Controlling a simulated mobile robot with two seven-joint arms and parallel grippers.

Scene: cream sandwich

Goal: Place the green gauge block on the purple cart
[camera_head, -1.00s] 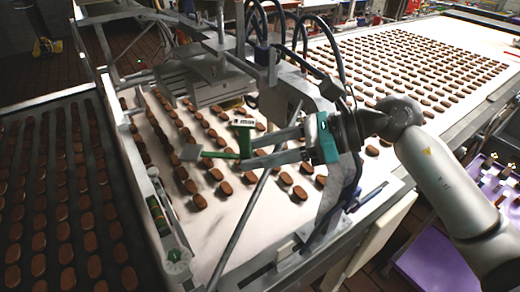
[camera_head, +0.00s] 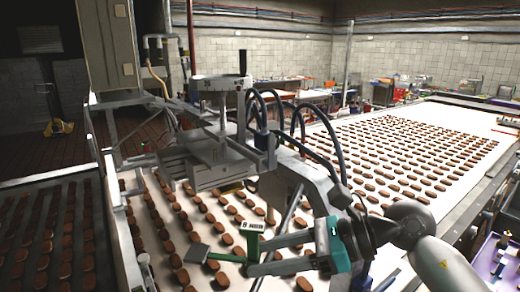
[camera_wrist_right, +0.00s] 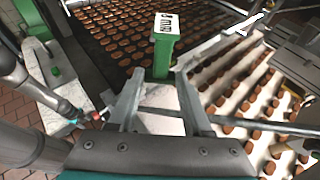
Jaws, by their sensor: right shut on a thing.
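The purple cart (camera_head: 489,256) shows only partly at the lower right edge of the head view, beyond my right arm.
A white conveyor (camera_head: 330,195) with rows of biscuits runs away to the back right. A metal machine with black hoses (camera_head: 215,150) stands over it, close behind the gripper. A dark belt (camera_head: 40,240) with biscuits lies at the left. A metal rail (camera_head: 475,195) edges the conveyor.

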